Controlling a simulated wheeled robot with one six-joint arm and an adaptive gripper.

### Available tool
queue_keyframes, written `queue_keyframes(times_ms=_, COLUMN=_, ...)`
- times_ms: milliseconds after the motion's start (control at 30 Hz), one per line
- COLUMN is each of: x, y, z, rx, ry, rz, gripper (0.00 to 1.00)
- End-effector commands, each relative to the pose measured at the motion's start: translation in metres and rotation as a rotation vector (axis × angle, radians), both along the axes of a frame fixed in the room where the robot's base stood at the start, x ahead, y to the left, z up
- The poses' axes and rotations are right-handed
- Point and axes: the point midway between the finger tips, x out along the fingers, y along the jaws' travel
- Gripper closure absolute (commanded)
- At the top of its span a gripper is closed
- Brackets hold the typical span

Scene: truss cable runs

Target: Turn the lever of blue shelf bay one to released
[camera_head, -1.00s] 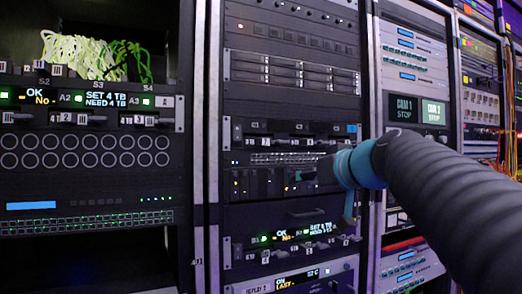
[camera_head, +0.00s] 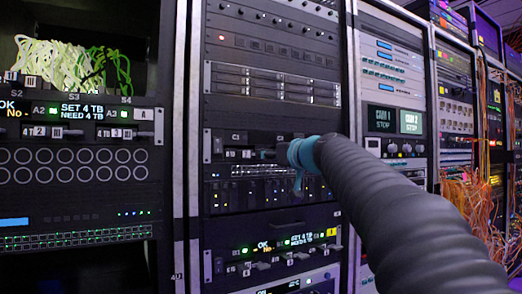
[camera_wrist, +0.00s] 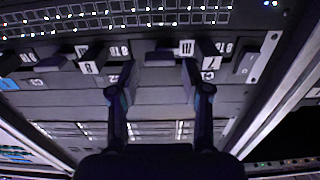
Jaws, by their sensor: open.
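The blue-tagged shelf (camera_head: 222,142) is a dark panel across the middle rack, with a row of small levers and white number tags; C3 is readable at its left. My arm covers its right part, so I cannot pick out bay one's lever or its setting. My gripper (camera_wrist: 157,82) is open in the wrist view, where the shelf appears upside down. A dark lever handle (camera_wrist: 160,58) lies just beyond and between the fingertips. The fingers look apart from it, and I cannot tell its bay.
Below is a yellow-tagged shelf (camera_head: 278,265) with similar levers and a lit display. A left rack shelf (camera_head: 85,132) has levers too. Orange cables (camera_head: 470,200) hang at the far right.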

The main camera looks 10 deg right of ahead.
Motion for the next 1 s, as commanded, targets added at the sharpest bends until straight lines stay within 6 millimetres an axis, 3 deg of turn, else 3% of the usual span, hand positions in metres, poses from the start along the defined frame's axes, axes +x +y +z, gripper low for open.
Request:
queue_keyframes(times_ms=200, x=0.024, y=0.008, z=0.001, rx=0.000, ry=0.001, rz=0.001, gripper=0.52)
queue_keyframes(times_ms=600, x=0.030, y=0.010, z=0.000, rx=0.000, ry=-0.001, rz=-0.001, gripper=0.52)
queue_keyframes(times_ms=800, x=0.030, y=0.010, z=0.000, rx=0.000, ry=0.000, rz=0.000, gripper=0.98)
queue_keyframes(times_ms=1000, x=0.030, y=0.010, z=0.000, rx=0.006, ry=0.002, rz=0.000, gripper=0.97)
